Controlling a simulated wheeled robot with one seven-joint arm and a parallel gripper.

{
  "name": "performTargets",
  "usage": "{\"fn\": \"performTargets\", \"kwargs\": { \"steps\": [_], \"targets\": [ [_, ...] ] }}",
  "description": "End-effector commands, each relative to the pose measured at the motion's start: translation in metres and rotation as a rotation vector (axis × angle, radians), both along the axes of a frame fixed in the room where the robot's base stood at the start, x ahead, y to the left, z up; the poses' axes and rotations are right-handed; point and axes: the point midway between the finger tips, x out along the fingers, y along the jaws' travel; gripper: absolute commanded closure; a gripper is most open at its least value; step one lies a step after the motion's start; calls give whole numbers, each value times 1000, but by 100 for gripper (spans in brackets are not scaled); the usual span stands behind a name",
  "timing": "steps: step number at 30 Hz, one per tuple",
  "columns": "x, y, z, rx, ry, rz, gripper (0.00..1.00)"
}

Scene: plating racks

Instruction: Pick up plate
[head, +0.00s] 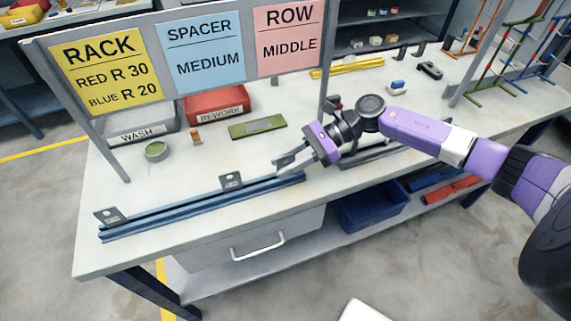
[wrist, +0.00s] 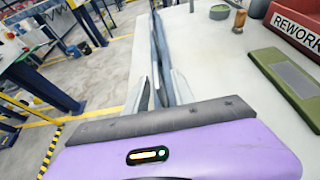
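Small grey metal plates with dark marks stand on a long blue rail (head: 165,212) along the front of the table. One plate (head: 110,217) is at the rail's left end and another plate (head: 232,180) is near its middle. My gripper (head: 284,163) is low over the rail's right end, its fingers pointing left along it. In the wrist view my gripper (wrist: 158,88) shows two grey fingers apart, with the blue rail (wrist: 158,38) running away beyond them. A thin dark edge shows between the fingers; I cannot tell whether it is a plate or the rail.
A green block (head: 257,127), a round green container (head: 156,151) and a small brown piece (head: 196,136) lie behind the rail. A red REWORK bin (head: 215,103) and grey WASH bin (head: 142,131) stand farther back under a sign board (head: 120,50). The table's front left is clear.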

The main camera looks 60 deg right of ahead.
Motion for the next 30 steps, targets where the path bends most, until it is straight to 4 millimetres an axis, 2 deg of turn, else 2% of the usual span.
{"fn": "performTargets", "kwargs": {
  "steps": [6,14,19,30],
  "targets": [
    [13,19,-9,2,1,-1,70],
    [15,20,-11,-1,1,-1,70],
    [15,20,-11,-1,1,-1,100],
    [14,20,-11,-1,1,-1,100]
  ]
}}
